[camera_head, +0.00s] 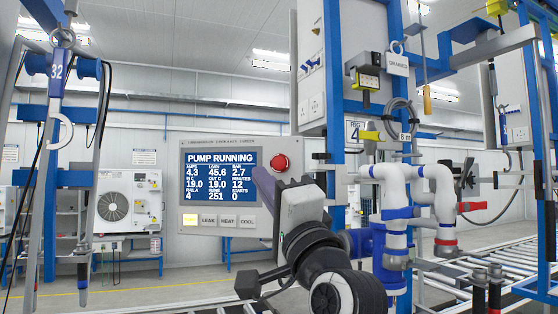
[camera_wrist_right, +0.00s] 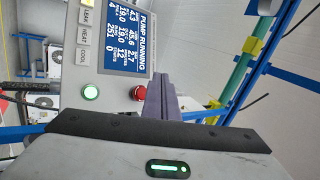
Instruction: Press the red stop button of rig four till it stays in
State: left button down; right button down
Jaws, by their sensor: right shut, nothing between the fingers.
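The red stop button (camera_head: 281,163) is a round knob at the upper right of a grey control panel (camera_head: 230,150). The panel's blue screen (camera_head: 221,185) reads PUMP RUNNING. In the right wrist view the fingers (camera_wrist_right: 160,85) point at the panel, beside the red button (camera_wrist_right: 139,92); I see no clear contact. My left gripper is out of view.
A lit yellow key (camera_head: 190,220) and LEAK, HEAT and COOL keys line the panel's bottom. White pipes (camera_head: 398,200) and a blue post (camera_head: 335,90) stand close right of my arm.

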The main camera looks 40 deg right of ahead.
aim_at(281, 167)
jog(key=r, duration=0.1)
jog(key=s+r, duration=0.1)
jog(key=r+m, duration=0.1)
jog(key=shift+s+d, duration=0.25)
jog(key=shift+s, duration=0.15)
jog(key=shift+f, duration=0.1)
jog(key=w+d, duration=0.5)
jog(key=shift+w+d, duration=0.15)
jog(key=shift+w, duration=0.15)
jog(key=shift+w+d, duration=0.4)
jog(key=shift+d, duration=0.05)
jog(key=shift+w, duration=0.1)
dwell(1.4)
jog(key=shift+w+d, duration=0.2)
jog(key=shift+d, duration=0.05)
